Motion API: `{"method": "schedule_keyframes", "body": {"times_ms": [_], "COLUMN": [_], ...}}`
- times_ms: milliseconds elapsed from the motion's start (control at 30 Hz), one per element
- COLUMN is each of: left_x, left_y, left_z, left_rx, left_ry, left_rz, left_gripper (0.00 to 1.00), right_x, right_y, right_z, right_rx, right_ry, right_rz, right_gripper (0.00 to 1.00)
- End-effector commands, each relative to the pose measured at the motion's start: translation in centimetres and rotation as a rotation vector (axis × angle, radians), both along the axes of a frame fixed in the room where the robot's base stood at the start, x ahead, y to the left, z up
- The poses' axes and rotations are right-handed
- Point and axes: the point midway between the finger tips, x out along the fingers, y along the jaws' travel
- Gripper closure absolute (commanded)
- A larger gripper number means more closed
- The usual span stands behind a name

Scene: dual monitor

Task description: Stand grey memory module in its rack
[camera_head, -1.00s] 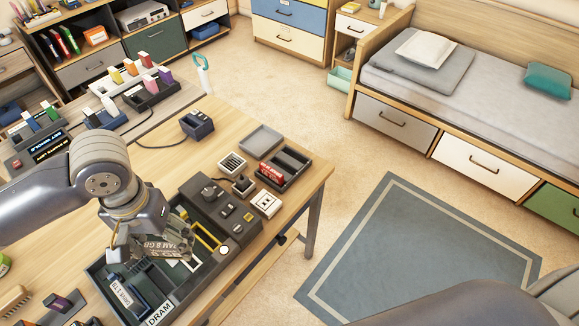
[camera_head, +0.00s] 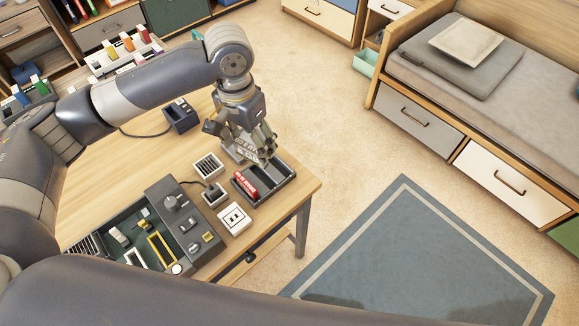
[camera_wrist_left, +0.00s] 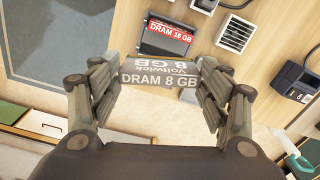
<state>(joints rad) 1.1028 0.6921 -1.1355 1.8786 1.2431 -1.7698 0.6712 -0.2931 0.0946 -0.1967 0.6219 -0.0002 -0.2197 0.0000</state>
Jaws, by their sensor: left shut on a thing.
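My left gripper (camera_head: 243,142) is shut on the grey memory module (camera_head: 241,153), and holds it above the table at the far side of the rack. In the left wrist view the module (camera_wrist_left: 158,76), lettered DRAM 8 GB, sits between the two fingers of the gripper (camera_wrist_left: 160,74). The dark rack (camera_head: 274,189) holds a red module (camera_head: 246,184) in its left part; its other slots look empty. In the left wrist view the red module (camera_wrist_left: 169,33) reads DRAM 16 GB, and the held module hides part of the rack. My right gripper is out of view.
A white socket block (camera_head: 234,218), a vented white block (camera_head: 208,166) and a dark control panel (camera_head: 176,213) stand near the rack. A dark device (camera_head: 181,115) with a cable is farther back. The table edge is close at the right.

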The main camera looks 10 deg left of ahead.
Motion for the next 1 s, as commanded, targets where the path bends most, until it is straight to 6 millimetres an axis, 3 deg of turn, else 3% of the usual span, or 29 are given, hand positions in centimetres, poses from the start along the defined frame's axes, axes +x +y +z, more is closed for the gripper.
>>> {"method": "schedule_keyframes", "body": {"times_ms": [100,300,467,700,1000], "left_x": [1.9,3.6,3.9,3.9,3.8], "left_y": [-0.7,-1.1,-1.2,-1.1,-1.1], "left_z": [-1.7,-3.7,-5.2,-9.4,-12.3], "left_rx": [0.000,0.006,0.009,0.010,0.009], "left_ry": [0.010,0.020,0.025,0.025,0.025], "left_rz": [-0.105,-0.227,-0.261,-0.264,-0.264], "left_gripper": [0.53,0.53,0.53,0.53,0.53], "right_x": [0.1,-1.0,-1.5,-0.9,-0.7], "right_y": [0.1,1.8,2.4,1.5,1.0], "right_z": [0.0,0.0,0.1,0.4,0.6], "right_rx": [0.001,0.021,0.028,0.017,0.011], "right_ry": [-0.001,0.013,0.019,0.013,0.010], "right_rz": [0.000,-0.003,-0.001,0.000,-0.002], "right_gripper": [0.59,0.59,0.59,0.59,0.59]}}
